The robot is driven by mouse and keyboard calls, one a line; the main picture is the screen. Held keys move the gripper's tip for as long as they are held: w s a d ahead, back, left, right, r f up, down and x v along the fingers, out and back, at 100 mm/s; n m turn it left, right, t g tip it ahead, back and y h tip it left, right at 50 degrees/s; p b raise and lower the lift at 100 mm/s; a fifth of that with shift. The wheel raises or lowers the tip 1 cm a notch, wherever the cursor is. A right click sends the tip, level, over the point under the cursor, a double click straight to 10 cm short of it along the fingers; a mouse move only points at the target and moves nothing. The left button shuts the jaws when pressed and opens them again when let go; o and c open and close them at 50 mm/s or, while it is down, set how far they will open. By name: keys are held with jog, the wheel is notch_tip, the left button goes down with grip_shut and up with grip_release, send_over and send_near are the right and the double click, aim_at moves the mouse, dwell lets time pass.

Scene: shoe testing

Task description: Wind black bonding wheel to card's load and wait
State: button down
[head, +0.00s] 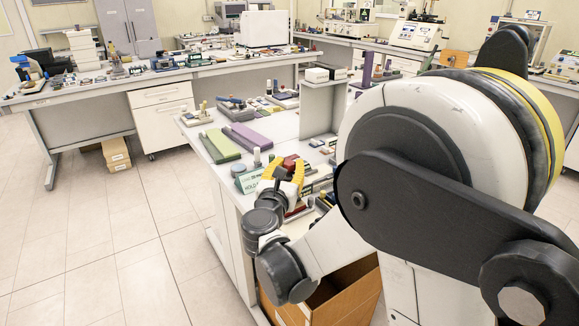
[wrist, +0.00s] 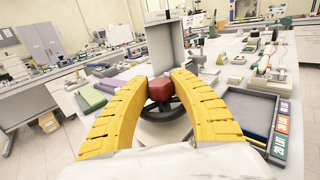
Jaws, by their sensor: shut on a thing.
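My gripper (head: 283,170) has yellow curved fingers; in the wrist view its fingertips (wrist: 163,80) close in from both sides on a black wheel (wrist: 158,104). The wheel lies between the fingers, with a red block (wrist: 160,87) showing just over it. In the head view the gripper hides the wheel, and a red part (head: 291,161) shows behind the fingers. A green and white card (head: 249,180), partly readable as "HOLD", stands left of the gripper at the bench's edge. Its load figure is too small to read.
A green block (head: 220,146) and a purple block (head: 245,137) lie behind on the bench. A dark tray (wrist: 247,109) with coloured labels (wrist: 280,135) sits at right in the wrist view. A grey upright panel (wrist: 167,45) stands behind.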

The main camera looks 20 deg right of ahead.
jog(key=m+g+h, duration=0.5)
jog(key=h, duration=0.1)
jog(key=shift+w+m+g+h, duration=0.1)
jog(key=shift+m+g+h, duration=0.2)
jog(key=shift+g, duration=0.1)
jog(key=m+g+h, duration=0.1)
jog(key=m+g, duration=0.1)
jog(key=g, duration=0.1)
jog(key=m+g+h+p, duration=0.1)
jog(key=m+g, duration=0.1)
jog(key=g, duration=0.1)
jog(key=shift+m+g+h, duration=0.4)
jog(key=shift+g, duration=0.3)
jog(key=c, duration=1)
grip_release()
jog(key=shift+c, duration=0.2)
jog(key=s+a, duration=0.1)
jog(key=a, duration=1)
jog(key=shift+s+a, duration=0.4)
